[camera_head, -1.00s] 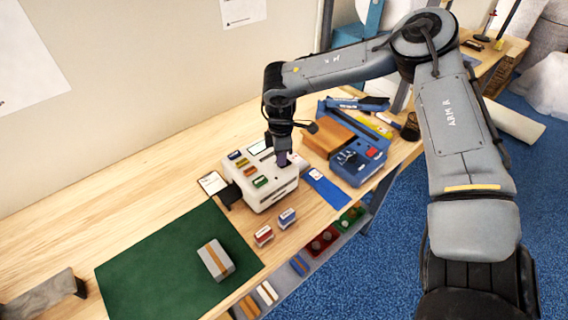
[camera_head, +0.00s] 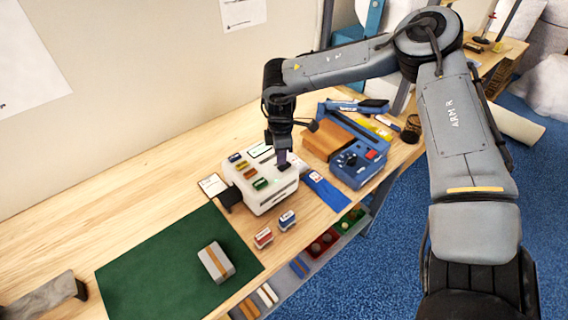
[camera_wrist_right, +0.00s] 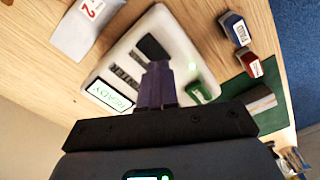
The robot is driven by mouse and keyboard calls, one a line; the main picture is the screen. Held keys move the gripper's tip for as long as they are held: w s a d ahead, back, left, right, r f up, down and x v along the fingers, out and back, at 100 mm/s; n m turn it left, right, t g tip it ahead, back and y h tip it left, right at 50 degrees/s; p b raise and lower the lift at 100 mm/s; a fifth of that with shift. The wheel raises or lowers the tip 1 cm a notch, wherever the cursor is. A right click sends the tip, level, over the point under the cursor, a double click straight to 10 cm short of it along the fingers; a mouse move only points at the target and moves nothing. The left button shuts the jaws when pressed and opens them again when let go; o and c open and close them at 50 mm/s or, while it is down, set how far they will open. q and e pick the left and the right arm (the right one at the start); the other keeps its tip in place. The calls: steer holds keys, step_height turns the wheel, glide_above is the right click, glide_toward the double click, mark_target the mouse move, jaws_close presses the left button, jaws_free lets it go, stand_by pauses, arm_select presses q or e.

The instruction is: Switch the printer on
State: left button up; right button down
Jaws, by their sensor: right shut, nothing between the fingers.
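The printer (camera_head: 268,203) is a white box on the wooden bench, with coloured labels on top. In the right wrist view, the printer (camera_wrist_right: 122,50) has a lit display (camera_wrist_right: 108,96) reading READY, a green glow beside my fingers, and a dark square part (camera_wrist_right: 152,47) just past the fingertips. My right gripper (camera_head: 284,163) is shut and empty, pointing down at the printer's right-hand top. Its purple fingers also show in the wrist view (camera_wrist_right: 158,75); they overlap the dark part's edge, and I cannot tell whether they touch it.
A blue machine (camera_head: 358,165) and a brown carton (camera_head: 322,140) stand close to the right. Two small stamps (camera_head: 264,238) stand in front. A green mat (camera_head: 155,262) bears a taped grey box (camera_head: 216,262). Bins hang below the bench edge.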

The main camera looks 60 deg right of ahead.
mark_target(281, 167)
steer(key=shift+r+p, duration=0.75)
steer(key=shift+r, duration=1.65)
